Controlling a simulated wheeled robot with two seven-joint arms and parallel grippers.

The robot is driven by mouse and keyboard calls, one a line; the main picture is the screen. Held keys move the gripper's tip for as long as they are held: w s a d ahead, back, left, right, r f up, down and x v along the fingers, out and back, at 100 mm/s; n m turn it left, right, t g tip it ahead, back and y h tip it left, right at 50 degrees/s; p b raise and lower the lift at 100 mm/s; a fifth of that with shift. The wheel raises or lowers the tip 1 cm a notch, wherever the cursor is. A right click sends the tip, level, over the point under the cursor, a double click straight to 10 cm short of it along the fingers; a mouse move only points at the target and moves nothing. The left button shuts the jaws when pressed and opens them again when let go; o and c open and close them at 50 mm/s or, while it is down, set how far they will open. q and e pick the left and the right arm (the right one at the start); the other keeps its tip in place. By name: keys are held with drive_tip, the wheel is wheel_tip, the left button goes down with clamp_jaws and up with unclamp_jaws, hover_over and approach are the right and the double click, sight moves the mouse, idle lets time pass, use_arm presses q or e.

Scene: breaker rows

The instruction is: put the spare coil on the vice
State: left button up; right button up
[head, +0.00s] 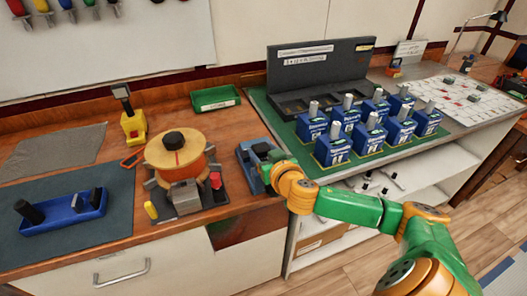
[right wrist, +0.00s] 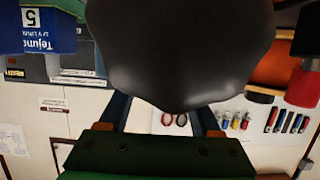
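An orange coil (head: 200,165) with a pale top disc and a black knob stands upright on a grey metal fixture on a dark base plate (head: 215,200). The fixture looks like the vice, and the coil appears to rest on it. My right gripper (head: 264,172) is right of the coil, at a blue holder (head: 246,157) with a dark top. In the right wrist view a large black rounded thing (right wrist: 180,50) fills the middle and hides the fingertips, so its hold is unclear. Orange, probably the coil (right wrist: 275,68), shows at the right edge there. My left gripper is not in view.
Several blue breakers (head: 332,150) stand on a green mat right of my gripper. A blue tray (head: 65,212) with black pieces lies on the left mat. A yellow-based tool (head: 133,125) and a green bin (head: 214,99) stand behind.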

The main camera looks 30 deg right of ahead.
sight(263, 153)
drive_tip(key=shift+o, duration=1.2)
drive_tip(key=shift+s+r, duration=0.1)
drive_tip(key=shift+r, duration=0.15)
drive_tip(key=v, duration=0.5)
drive_tip(key=shift+s+a+f+b, duration=0.2)
drive_tip(key=shift+b, duration=0.1)
drive_tip(key=p+v, duration=0.6)
drive_tip(key=shift+s+r, duration=0.2)
drive_tip(key=shift+r, duration=0.05)
